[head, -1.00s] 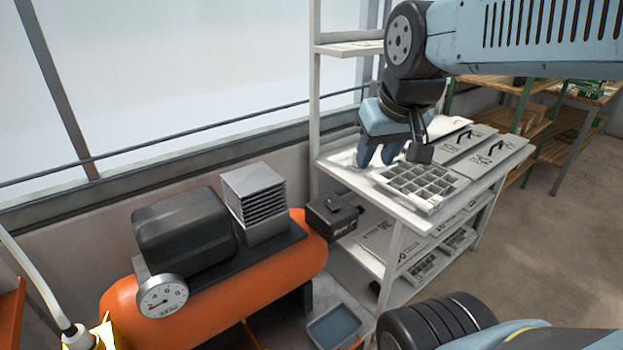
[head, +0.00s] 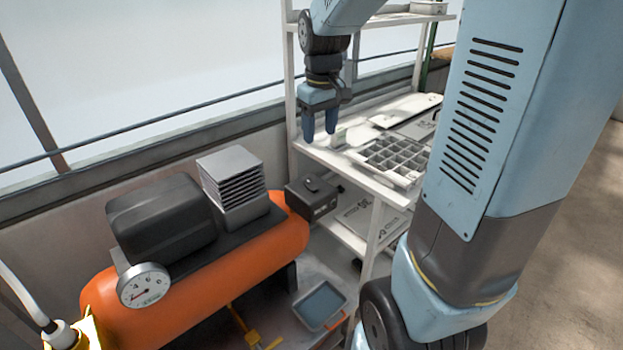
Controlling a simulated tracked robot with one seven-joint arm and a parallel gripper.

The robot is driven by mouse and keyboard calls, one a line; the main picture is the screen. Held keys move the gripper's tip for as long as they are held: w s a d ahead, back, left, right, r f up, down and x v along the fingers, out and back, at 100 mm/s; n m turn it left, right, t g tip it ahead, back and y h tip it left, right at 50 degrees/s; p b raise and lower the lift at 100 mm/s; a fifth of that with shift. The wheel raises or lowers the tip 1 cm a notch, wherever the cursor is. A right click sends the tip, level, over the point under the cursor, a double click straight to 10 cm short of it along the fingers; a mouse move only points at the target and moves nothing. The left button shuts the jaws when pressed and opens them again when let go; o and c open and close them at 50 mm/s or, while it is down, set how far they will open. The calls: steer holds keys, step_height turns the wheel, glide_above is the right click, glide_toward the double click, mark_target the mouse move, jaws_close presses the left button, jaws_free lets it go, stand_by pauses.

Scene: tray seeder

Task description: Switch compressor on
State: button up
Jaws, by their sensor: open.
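The compressor has an orange tank (head: 190,290), a black motor housing (head: 160,220), a grey finned block (head: 235,185) and a round white gauge (head: 144,285). A dark box (head: 312,197) with a small raised part on top sits at the tank's right end; I cannot tell whether that part is the switch. My gripper (head: 320,138) is open, pointing down, with its blue fingers in front of the shelf's left end. It is above and behind the dark box, apart from the compressor. Nothing shows between the fingers.
A white shelf (head: 365,185) holds a compartment tray (head: 395,162) and flat panels. A blue-grey tray (head: 321,306) and a yellow valve-like part (head: 252,338) are low beside the tank. A white hose (head: 22,295) is at the left.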

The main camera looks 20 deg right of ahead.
steer(key=g, duration=0.1)
glide_above(314, 187)
step_height(314, 187, down, 4)
steer(key=shift+n, duration=0.4)
step_height(314, 187, down, 14)
stand_by(0.3)
